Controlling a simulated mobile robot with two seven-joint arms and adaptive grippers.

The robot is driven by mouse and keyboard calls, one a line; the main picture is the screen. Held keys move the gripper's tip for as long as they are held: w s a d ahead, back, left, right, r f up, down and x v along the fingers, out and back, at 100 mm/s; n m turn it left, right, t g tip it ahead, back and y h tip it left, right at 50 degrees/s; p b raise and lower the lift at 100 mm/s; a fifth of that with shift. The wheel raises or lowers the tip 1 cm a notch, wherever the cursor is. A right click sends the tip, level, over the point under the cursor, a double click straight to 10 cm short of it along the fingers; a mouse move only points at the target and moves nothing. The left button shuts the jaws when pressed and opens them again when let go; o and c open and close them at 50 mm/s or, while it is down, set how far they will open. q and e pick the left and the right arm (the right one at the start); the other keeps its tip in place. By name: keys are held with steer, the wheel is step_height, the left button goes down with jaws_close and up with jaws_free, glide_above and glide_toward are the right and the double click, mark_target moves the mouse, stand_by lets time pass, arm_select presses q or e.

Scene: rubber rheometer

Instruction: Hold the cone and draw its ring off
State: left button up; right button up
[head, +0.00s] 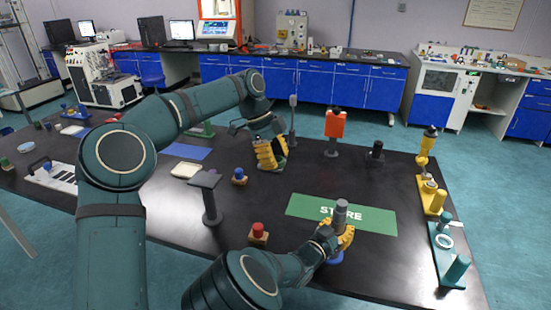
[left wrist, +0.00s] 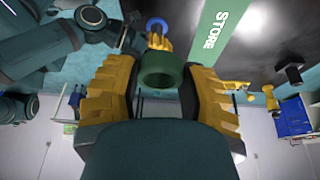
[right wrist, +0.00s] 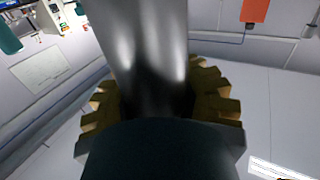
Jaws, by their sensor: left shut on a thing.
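A grey upright piece, seemingly the cone (head: 341,206), stands at the front edge of the green STORE mat. My right gripper (head: 346,238) is around it low down, and blue shows beneath. In the right wrist view the grey body (right wrist: 150,60) rises between the yellow fingers; it hides their contact faces. My left gripper (head: 270,153) is behind and left of the mat, apart from the cone. In the left wrist view it is shut on a short green ring (left wrist: 162,80). Beyond it show my right gripper's yellow fingers and a blue round part (left wrist: 157,24).
The green STORE mat (head: 375,222) is clear behind the cone. A grey T-topped stand (head: 209,195), a red knob on a block (head: 258,232) and a blue knob (head: 239,176) stand left. An orange-topped stand (head: 334,125) is behind; yellow and teal fixtures (head: 456,270) line the right edge.

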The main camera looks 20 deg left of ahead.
steer(key=o, duration=0.5)
